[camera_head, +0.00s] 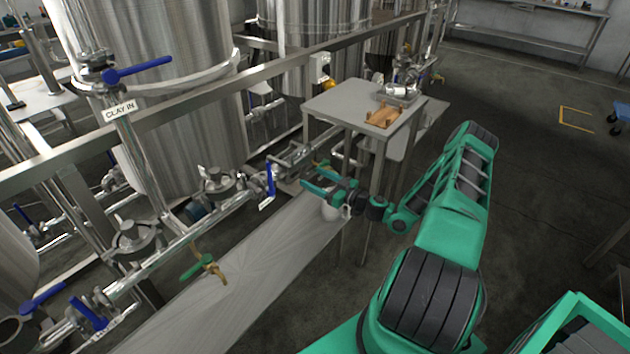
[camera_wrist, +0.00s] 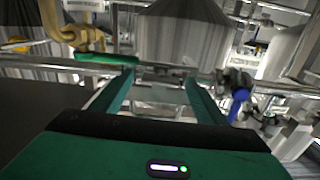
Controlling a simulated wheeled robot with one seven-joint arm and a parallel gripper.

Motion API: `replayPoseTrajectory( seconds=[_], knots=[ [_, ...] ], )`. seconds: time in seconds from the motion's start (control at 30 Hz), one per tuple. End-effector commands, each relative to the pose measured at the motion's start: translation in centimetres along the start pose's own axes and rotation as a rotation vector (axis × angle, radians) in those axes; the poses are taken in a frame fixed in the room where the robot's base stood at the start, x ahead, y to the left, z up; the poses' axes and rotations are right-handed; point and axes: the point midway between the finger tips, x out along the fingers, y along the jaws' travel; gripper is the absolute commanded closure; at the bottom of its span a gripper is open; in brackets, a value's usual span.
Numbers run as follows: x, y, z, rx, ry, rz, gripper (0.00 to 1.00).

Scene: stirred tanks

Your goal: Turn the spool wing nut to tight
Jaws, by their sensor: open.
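My gripper (camera_head: 311,180) is at the pipe line beside the small steel table in the head view. Its two green fingers are apart and nothing shows held between them; the wrist view (camera_wrist: 160,82) also shows them spread. A horizontal steel pipe (camera_head: 292,160) with fittings runs just behind the fingers. In the wrist view, pipework (camera_wrist: 160,92) crosses between and beyond the fingertips. I cannot pick out the spool wing nut for certain; it is too small or hidden among the fittings. I cannot tell whether a finger touches anything.
A blue-handled valve (camera_head: 269,180) is left of my gripper. A green-handled brass valve (camera_head: 205,267) hangs lower left. A steel table (camera_head: 345,102) carries a wooden block (camera_head: 384,116). In the wrist view, a brass fitting (camera_wrist: 76,34) and blue handle (camera_wrist: 238,101) flank the fingers.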

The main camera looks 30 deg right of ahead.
Motion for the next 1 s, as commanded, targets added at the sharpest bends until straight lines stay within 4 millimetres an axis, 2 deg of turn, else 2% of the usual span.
replayPoseTrajectory(
  seconds=[0.27,0.43,0.47,0.53,0.77,1.0],
  knots=[
    [0.15,-0.02,0.0,0.0,0.0,0.0,0.33],
    [0.13,-0.01,0.0,0.0,0.0,0.0,0.71],
    [0.13,0.0,0.0,0.0,0.0,0.0,0.74],
    [-0.08,0.5,-0.02,-0.002,0.0,0.003,0.74],
    [-0.08,0.37,-0.03,0.023,0.0,0.005,0.74],
    [-0.09,0.38,0.0,0.138,0.0,0.007,0.74]
  ],
)
